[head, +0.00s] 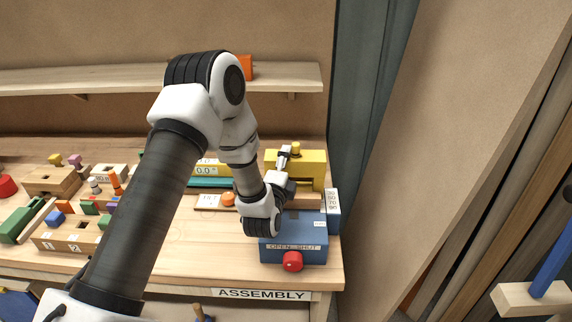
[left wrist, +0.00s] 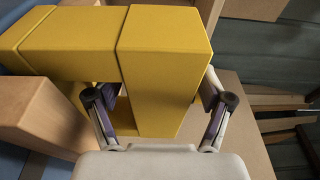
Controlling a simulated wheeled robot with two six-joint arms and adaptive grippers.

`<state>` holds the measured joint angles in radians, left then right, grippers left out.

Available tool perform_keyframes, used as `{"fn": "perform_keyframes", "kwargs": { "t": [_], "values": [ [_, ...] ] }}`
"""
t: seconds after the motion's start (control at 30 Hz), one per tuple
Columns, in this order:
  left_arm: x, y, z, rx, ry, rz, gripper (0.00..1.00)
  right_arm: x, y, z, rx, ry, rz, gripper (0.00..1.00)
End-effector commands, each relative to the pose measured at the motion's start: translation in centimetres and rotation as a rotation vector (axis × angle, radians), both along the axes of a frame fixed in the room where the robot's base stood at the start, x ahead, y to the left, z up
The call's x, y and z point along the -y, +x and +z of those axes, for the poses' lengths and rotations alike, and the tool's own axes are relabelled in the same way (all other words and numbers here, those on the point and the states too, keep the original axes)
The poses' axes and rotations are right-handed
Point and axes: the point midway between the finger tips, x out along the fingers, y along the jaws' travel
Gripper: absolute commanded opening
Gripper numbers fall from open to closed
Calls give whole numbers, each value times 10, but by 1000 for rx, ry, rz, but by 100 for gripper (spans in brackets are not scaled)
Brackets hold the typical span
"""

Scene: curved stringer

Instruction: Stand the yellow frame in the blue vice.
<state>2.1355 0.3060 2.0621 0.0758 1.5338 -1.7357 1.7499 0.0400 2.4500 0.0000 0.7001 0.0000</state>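The yellow frame (head: 312,168) is at the back right of the bench, behind the blue vice (head: 300,252). The vice has a dark recess in its top and a red knob (head: 292,261) under an OPEN SHUT label. My left gripper (head: 286,155) is at the frame's near side. In the left wrist view the yellow frame (left wrist: 165,60) fills the upper middle. One of its legs lies between the fingers of the left gripper (left wrist: 160,98). The pads are close to the leg on both sides; I cannot tell whether they press it. My right gripper is not seen.
A wooden strip with an orange knob (head: 228,198) lies left of the vice. Several small blocks and wooden fixtures crowd the left bench. A shelf (head: 120,80) runs along the back wall. The front bench left of the vice is clear.

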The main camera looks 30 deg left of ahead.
Motion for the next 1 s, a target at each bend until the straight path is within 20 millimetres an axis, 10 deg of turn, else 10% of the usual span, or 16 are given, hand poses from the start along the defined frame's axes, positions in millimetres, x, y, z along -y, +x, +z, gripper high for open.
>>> {"fn": "perform_keyframes", "kwargs": {
  "t": [0.23,0.7,1.0],
  "values": [
    [5,-13,0,-2,-1,0,80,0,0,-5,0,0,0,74],
    [39,-109,1,-1,1,-1,80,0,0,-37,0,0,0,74],
    [40,-114,3,0,0,0,80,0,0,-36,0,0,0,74]
  ]
}}
